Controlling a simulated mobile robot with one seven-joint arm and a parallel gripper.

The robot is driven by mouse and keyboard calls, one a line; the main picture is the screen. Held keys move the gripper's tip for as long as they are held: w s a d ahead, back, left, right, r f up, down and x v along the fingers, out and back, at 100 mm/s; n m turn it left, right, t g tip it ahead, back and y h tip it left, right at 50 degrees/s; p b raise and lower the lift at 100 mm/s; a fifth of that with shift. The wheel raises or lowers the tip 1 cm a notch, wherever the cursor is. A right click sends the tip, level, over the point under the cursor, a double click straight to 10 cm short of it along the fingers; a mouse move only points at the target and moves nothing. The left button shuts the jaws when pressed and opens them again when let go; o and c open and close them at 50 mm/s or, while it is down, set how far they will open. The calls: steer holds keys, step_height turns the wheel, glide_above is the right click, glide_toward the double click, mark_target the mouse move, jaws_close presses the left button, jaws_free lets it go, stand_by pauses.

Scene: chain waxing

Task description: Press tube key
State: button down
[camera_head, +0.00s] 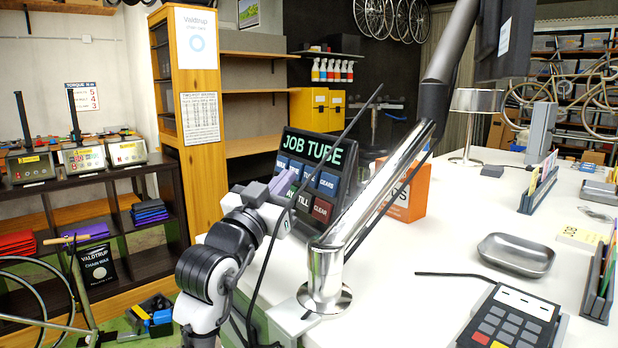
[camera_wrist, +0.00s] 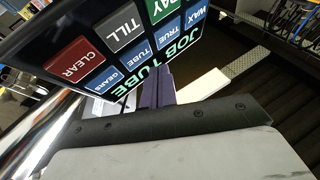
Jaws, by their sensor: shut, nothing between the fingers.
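The key panel (camera_head: 318,150) is a dark tilted terminal with a lit "JOB TUBE" display and blue, green, grey and red keys. The blue TUBE key (camera_wrist: 141,52) shows in the wrist view between GEARS and TRUE; in the head view it is in the upper key row (camera_head: 310,174). My gripper (camera_head: 284,184) is shut and empty, its purple fingers in front of the panel's left part in the head view. In the wrist view the fingertips (camera_wrist: 154,70) are close to the TUBE key and overlap the display. I cannot tell whether they touch the panel.
A chrome post (camera_head: 325,265) stands on the white counter (camera_head: 400,290) just right of the panel. An orange box (camera_head: 408,190) is behind it. A metal tray (camera_head: 515,254) and a card terminal (camera_head: 512,320) lie to the right. A dark shelf (camera_head: 90,210) stands at left.

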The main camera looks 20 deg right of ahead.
steer(key=shift+s+a+r, duration=0.2)
steer(key=shift+a+r, duration=0.1)
steer(key=shift+a, duration=0.4)
steer(key=shift+s+a+r, duration=0.2)
steer(key=shift+a+r, duration=0.05)
steer(key=shift+a, duration=0.45)
